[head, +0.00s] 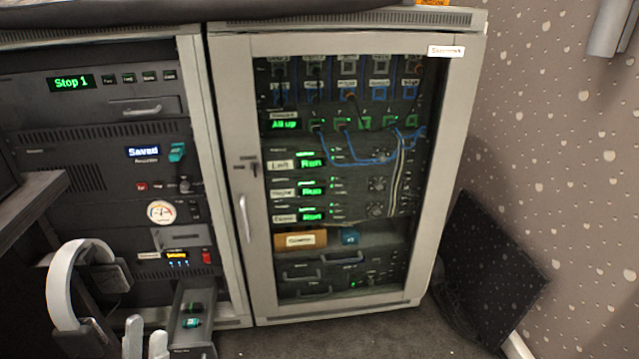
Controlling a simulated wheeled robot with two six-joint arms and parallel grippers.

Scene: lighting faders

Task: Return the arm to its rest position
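Two pale fingertips of my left gripper (146,341) show at the bottom left edge of the head view. A gap shows between them and nothing is visible in it. They are just left of a small grey box with teal and dark knobs (192,322), in front of the left rack. The rest of the gripper is below the picture. My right gripper is not in view.
A rack cabinet with a closed glass door (232,150) stands in the middle. An open equipment rack (95,100) is left of it. White headphones (62,285) hang at the lower left. A dark panel (490,265) leans by the right wall. Some floor (370,335) is clear.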

